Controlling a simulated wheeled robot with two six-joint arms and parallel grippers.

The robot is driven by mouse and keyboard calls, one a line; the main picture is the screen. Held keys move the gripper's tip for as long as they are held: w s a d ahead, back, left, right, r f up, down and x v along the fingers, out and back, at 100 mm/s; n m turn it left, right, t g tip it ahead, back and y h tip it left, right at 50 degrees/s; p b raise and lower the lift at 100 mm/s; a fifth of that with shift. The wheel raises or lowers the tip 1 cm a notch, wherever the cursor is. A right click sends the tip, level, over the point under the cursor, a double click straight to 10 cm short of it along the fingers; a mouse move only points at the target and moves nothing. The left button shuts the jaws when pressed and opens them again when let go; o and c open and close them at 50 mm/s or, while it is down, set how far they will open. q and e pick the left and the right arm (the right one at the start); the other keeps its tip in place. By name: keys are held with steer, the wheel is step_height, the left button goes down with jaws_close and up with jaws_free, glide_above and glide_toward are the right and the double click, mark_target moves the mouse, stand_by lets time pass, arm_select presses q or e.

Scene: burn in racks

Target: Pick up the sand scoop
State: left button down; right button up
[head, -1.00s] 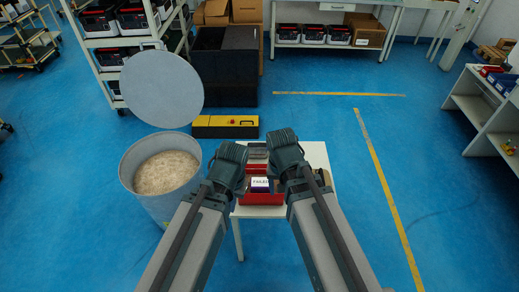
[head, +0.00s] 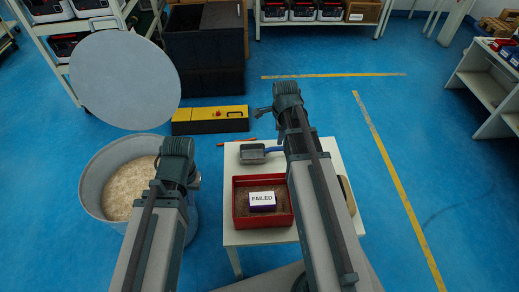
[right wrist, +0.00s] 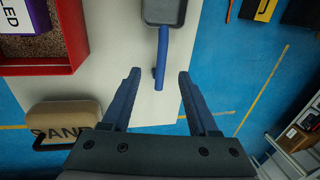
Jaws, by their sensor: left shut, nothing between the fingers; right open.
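The sand scoop, with a grey pan (head: 252,154) and a blue handle, lies on the white table (head: 265,237) near its far edge. In the right wrist view its blue handle (right wrist: 163,58) points toward my right gripper (right wrist: 157,84). That gripper is open and empty, and the handle's end appears between its fingertips; how far above it the fingers are I cannot tell. In the head view my right gripper (head: 284,92) is beyond the table's far side, and its arm covers part of the handle. My left gripper (head: 178,148) is shut and empty, in front of the sand drum.
A red tray (head: 235,205) on the table holds sand and a box marked FAILED (head: 262,201).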

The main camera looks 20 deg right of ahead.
mark_target(276, 148)
steer(key=f+b, duration=0.2)
steer(key=w+f+b, duration=0.1)
steer(key=f+b, duration=0.5)
steer(key=shift+w+d, duration=0.2)
steer(key=shift+w, duration=0.05)
steer(key=shift+f, duration=0.2)
steer(key=f+b, duration=0.1)
steer(key=w+f+b, duration=0.1)
steer(key=f+b, duration=0.3)
steer(key=shift+w+d, duration=0.2)
steer(key=shift+w, duration=0.1)
jaws_close()
